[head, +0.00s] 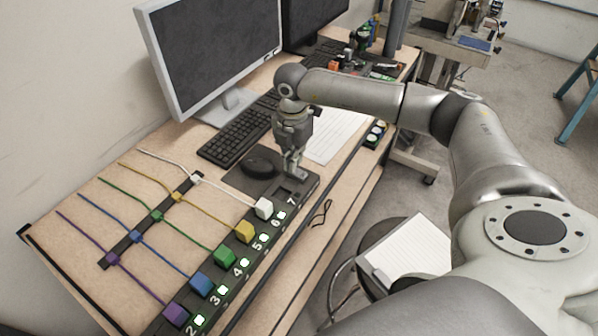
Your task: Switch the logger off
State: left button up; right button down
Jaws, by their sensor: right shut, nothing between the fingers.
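A black power strip (239,301) runs along the desk's front edge, with numbers 2 to 7 in view. Purple (176,315), blue (201,284), green (224,255), yellow (244,232) and white (263,208) plugs sit along it, each with a cable of its own colour. Green lights glow beside numbers 2 to 6. I see no lit light at 7. No label naming the logger is readable. My right gripper (291,172) points down, shut and empty, over the strip's far end near 7. I cannot tell whether it touches. My left gripper is out of view.
A dark cable holder (137,243) lies across the cables. A mouse (261,162), keyboard (238,133) and monitor (215,50) stand behind the strip. Paper (337,135) lies right of the gripper. A stool with a notepad (408,250) stands below the desk edge.

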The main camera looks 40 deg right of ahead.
jog(key=shift+f+b, duration=0.65)
jog(key=shift+f, duration=0.25)
dwell(0.3)
jog(key=shift+r+p, duration=2.35)
jog(key=shift+r, duration=1.25)
jog(key=shift+f, duration=0.1)
